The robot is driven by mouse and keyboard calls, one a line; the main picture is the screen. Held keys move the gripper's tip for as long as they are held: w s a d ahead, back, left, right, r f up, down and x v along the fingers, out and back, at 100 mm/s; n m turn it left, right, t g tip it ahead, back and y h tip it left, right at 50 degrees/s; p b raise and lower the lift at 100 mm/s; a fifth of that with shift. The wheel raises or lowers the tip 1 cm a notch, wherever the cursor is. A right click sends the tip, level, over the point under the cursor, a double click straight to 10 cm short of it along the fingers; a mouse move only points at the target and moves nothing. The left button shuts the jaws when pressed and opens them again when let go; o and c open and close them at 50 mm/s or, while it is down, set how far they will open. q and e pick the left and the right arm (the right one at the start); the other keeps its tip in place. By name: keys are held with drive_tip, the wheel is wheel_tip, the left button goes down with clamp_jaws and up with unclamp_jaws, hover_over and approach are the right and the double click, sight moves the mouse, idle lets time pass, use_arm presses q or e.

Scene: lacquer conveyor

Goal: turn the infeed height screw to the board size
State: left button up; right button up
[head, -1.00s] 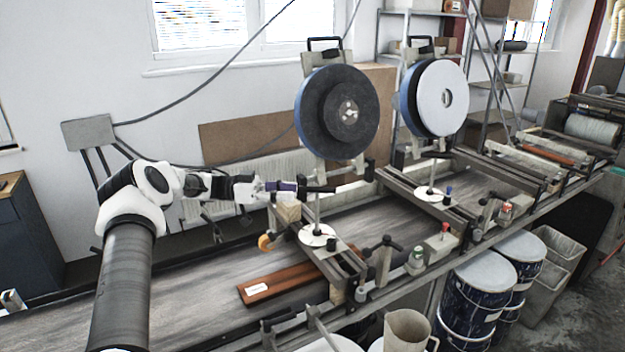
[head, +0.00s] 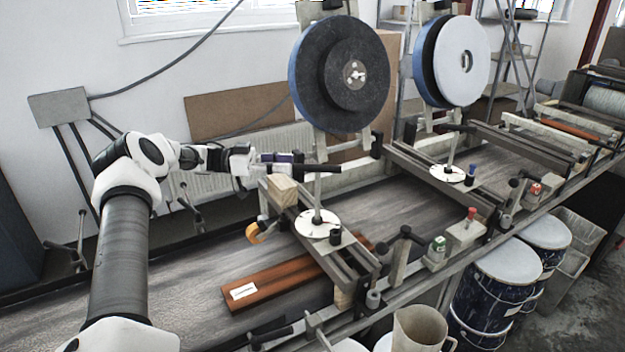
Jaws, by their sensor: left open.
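The infeed height screw (head: 318,195) stands upright on the nearer crossbeam, rising from a round white dial (head: 318,224) with marks too small to read. A dark crank bar (head: 325,168) sits at its top. My left gripper (head: 299,164) is open at the left end of this bar, level with it; I cannot tell whether the fingers touch or surround it. A reddish-brown board (head: 285,282) with a white label (head: 243,291) lies on the belt in front of and partly under the crossbeam. My right gripper is not in view.
A large dark sanding wheel (head: 318,85) stands behind the screw. A second screw with a dial (head: 449,173) is farther right. A wooden block (head: 283,190) and an orange roller (head: 258,233) sit close under my left gripper. A jug (head: 418,328) and drums (head: 490,300) stand in front.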

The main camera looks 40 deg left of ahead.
sight(312, 168)
use_arm(q)
drive_tip(key=x, duration=0.2)
drive_tip(key=p+x, duration=0.1)
drive_tip(key=x, duration=0.1)
drive_tip(key=p+x, duration=0.1)
drive_tip(key=x, duration=0.1)
drive_tip(key=shift+w+d+f, duration=0.25)
drive_tip(key=shift+w+f, duration=0.1)
drive_tip(key=shift+f, duration=0.05)
drive_tip(key=shift+w+d+f, duration=0.1)
drive_tip(key=shift+w+d, duration=0.15)
drive_tip(key=shift+d, duration=0.05)
drive_tip(key=shift+w+f, duration=0.1)
drive_tip(key=shift+w, duration=0.1)
drive_tip(key=shift+a+f, duration=0.1)
drive_tip(key=shift+a, duration=0.1)
drive_tip(key=shift+s, duration=0.1)
clamp_jaws()
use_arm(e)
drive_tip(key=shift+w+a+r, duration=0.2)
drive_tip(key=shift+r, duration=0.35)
